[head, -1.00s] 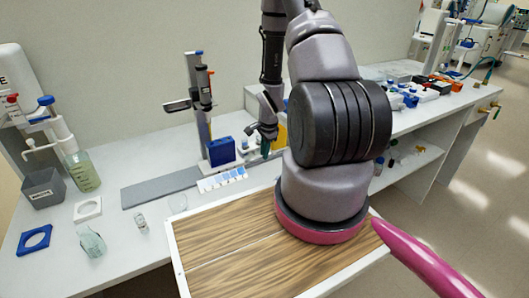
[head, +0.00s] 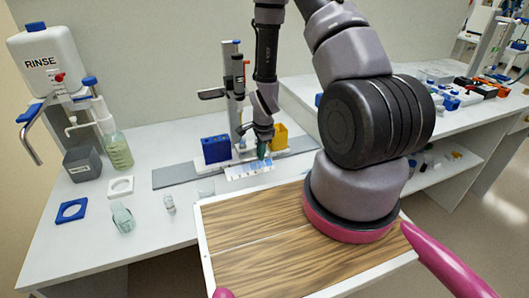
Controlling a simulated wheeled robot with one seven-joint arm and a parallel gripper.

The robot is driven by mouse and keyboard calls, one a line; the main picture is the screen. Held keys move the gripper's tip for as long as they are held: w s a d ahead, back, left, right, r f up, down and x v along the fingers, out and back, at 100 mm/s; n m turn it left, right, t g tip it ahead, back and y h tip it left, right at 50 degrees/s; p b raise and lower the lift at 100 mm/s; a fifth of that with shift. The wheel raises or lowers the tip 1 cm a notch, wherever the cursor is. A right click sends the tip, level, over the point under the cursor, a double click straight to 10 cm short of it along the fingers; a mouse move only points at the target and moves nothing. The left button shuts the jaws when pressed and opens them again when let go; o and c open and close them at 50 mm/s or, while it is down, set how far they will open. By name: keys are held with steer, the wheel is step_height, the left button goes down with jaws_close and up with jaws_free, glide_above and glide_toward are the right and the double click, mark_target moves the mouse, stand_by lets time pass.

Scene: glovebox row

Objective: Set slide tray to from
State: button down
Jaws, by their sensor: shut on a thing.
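The slide tray (head: 240,157) sits on the grey rail at the back of the bench. It carries a blue bin (head: 215,149) on its left and a yellow bin (head: 279,137) on its right. The upright column (head: 236,90) stands behind, between the two bins. My gripper (head: 263,151) points down at the tray's front, between the bins, and is shut on a small green part, apparently the tray's handle. The fingertips are small and partly hide it.
A blue-and-white strip (head: 249,170) lies before the tray. The grey rail (head: 172,176) shows bare at left. A RINSE dispenser (head: 48,62), grey bin (head: 82,165), bottle (head: 118,150) and small glassware stand left.

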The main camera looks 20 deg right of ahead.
steer(key=c, duration=0.9)
jaws_free()
steer(key=shift+r, duration=0.1)
steer(key=r, duration=0.3)
steer(key=s+r, duration=0.1)
steer(key=r, duration=0.3)
steer(key=s+r, duration=0.1)
steer(key=r, duration=0.2)
steer(key=shift+r, duration=0.2)
